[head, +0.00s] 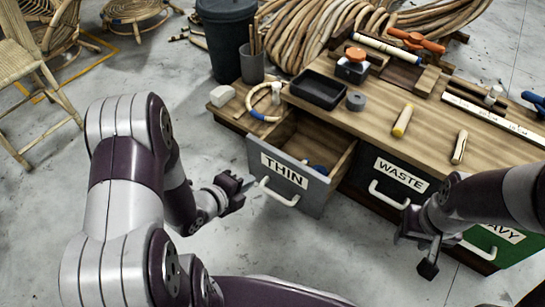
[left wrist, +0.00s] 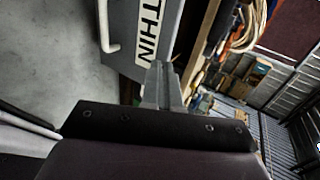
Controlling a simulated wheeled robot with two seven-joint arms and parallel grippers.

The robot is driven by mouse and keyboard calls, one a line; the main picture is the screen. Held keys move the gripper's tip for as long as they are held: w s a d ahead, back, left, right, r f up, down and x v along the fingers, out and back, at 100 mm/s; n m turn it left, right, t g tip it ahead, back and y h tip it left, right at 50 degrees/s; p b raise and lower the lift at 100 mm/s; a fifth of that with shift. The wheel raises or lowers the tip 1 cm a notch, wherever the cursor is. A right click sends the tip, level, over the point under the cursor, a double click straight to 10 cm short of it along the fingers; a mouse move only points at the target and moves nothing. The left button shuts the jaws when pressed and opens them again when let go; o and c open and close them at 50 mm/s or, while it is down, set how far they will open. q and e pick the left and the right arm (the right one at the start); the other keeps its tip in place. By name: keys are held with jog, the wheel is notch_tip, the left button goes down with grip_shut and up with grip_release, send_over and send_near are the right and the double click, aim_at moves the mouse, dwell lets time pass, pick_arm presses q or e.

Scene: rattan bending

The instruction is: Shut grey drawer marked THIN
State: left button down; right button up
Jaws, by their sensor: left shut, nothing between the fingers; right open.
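The grey drawer marked THIN (head: 292,178) stands pulled out from the left part of the wooden workbench, with a white bar handle (head: 277,193) low on its front. Its inside shows, with a small blue thing in it. My left gripper (head: 248,184) is shut and empty, just left of the drawer front near the THIN label. In the left wrist view the shut fingers (left wrist: 161,85) point at the grey front (left wrist: 150,28); I cannot tell whether they touch it. My right gripper (head: 425,255) is open, in front of the WASTE and green drawers.
The black WASTE drawer (head: 397,178) and a green drawer (head: 490,240) look closed to the right. The benchtop holds a black tray (head: 318,90), a grey roll (head: 356,101) and rattan pieces. A dark bin (head: 228,40) stands behind. The floor left of the drawer is clear.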

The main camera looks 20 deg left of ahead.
pick_arm(q)
jog(key=b, duration=0.5)
send_near(281, 159)
notch_tip(281, 159, down, 4)
jog(key=w+b, duration=0.1)
jog(key=w, duration=0.1)
jog(key=w+d+b, duration=0.1)
jog(key=w, duration=0.1)
jog(key=shift+w+d+r, duration=0.1)
jog(key=shift+d+r, duration=0.1)
jog(key=shift+w+d+r+b, duration=0.2)
jog(key=shift+w+b, duration=0.1)
jog(key=shift+w, duration=0.15)
jog(key=shift+w, duration=0.1)
